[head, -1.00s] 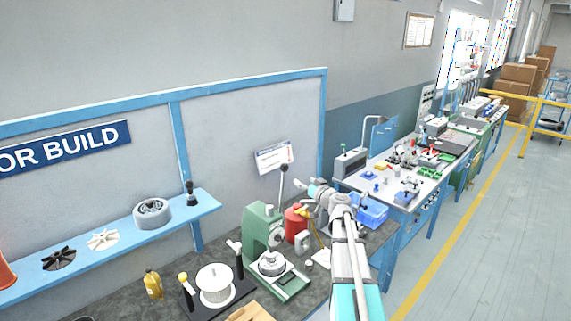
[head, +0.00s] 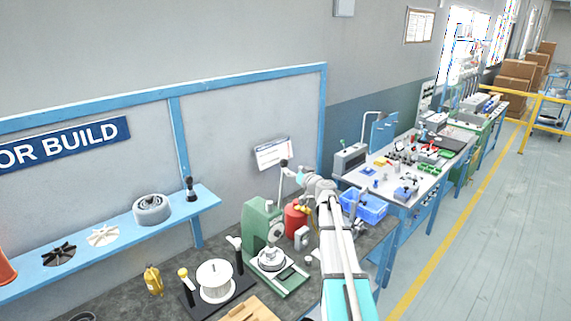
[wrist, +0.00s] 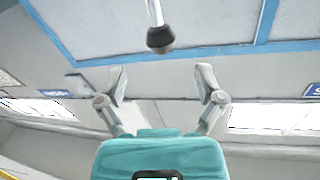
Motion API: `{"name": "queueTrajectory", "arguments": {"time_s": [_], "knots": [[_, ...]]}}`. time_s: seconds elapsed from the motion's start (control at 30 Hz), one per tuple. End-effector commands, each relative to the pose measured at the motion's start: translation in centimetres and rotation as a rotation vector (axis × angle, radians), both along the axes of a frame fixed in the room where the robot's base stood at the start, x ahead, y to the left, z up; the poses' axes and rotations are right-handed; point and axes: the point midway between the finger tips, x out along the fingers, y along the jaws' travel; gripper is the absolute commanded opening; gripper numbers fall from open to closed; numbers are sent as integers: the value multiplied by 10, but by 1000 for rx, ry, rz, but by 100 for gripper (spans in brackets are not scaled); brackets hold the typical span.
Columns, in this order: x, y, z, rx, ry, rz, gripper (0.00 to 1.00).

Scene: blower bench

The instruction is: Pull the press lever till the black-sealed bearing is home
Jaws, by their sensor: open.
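The green arbor press (head: 256,226) stands on the dark bench. Its lever rises from the press and ends in a black knob (head: 283,162). A silver round part (head: 271,257) sits on the press base under the ram; at this size I cannot make out a black-sealed bearing or how far it is seated. My gripper (head: 293,174) is beside the upper end of the lever, just right of the knob. In the wrist view my gripper (wrist: 161,80) has its fingers spread and empty. The lever knob (wrist: 160,39) hangs ahead of the gap between the fingertips, apart from both.
A red can (head: 295,221) stands right of the press, close under my arm. A blue bin (head: 365,207) is farther right. The wall panel is behind the lever.

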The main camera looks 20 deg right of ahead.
Motion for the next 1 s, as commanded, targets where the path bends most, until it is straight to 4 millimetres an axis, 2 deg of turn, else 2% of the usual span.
{"name": "queueTrajectory", "arguments": {"time_s": [0.03, 0.1, 0.4, 0.6, 0.93, 0.97, 1.0], "knots": [[12, 1, 0, 0, 0, 1, 86], [23, 3, 0, 0, 0, 2, 86], [60, 9, 0, 0, 0, 2, 86], [70, 12, 0, 0, 0, 2, 86], [71, 12, 0, 0, 0, 2, 86], [71, 12, 0, 0, 0, 2, 85], [71, 12, 0, 0, 0, 2, 77]]}}
